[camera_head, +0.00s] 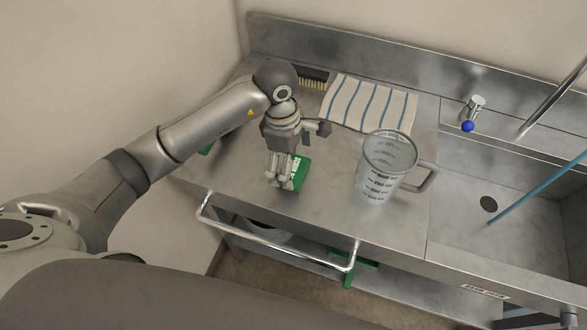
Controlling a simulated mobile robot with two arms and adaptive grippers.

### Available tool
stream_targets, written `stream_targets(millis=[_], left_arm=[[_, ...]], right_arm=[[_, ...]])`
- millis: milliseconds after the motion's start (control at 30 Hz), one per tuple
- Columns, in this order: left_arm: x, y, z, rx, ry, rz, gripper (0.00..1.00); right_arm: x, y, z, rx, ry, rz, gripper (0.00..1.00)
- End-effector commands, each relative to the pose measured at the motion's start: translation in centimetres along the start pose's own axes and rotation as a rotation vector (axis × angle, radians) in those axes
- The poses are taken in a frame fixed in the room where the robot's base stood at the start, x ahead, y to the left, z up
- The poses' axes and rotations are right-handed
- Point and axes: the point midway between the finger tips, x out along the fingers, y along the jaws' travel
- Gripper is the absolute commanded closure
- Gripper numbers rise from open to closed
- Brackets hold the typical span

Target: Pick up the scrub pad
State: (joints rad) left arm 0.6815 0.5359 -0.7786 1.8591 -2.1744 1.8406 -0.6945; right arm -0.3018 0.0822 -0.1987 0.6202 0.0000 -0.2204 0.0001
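The green scrub pad (302,174) is on the steel counter, partly hidden behind the fingers of my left gripper (282,182). The gripper points down at the pad from above, with its fingers over or against the pad's left side. I cannot tell whether the fingers have closed on it or whether it touches the counter. My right gripper is not in view.
A clear measuring jug (385,170) stands to the right. A striped towel (368,104) and a brush (313,83) lie behind. A sink (515,190) is at the right. A rail (270,233) runs along the counter's front.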

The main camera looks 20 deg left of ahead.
Motion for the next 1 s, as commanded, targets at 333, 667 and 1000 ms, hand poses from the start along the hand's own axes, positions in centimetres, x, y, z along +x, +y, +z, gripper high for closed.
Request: stream_targets(millis=[333, 667, 1000], left_arm=[[3.3, -0.1, 0.0, 0.001, -0.001, -0.001, 0.0], [3.3, -0.1, 0.0, 0.001, -0.001, 0.0, 0.21], [3.2, -0.1, 0.0, 0.0, -0.001, 0.0, 0.44]], right_arm=[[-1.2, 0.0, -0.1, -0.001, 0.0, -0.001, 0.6], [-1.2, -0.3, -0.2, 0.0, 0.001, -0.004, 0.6], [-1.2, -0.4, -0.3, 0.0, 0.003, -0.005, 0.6]])
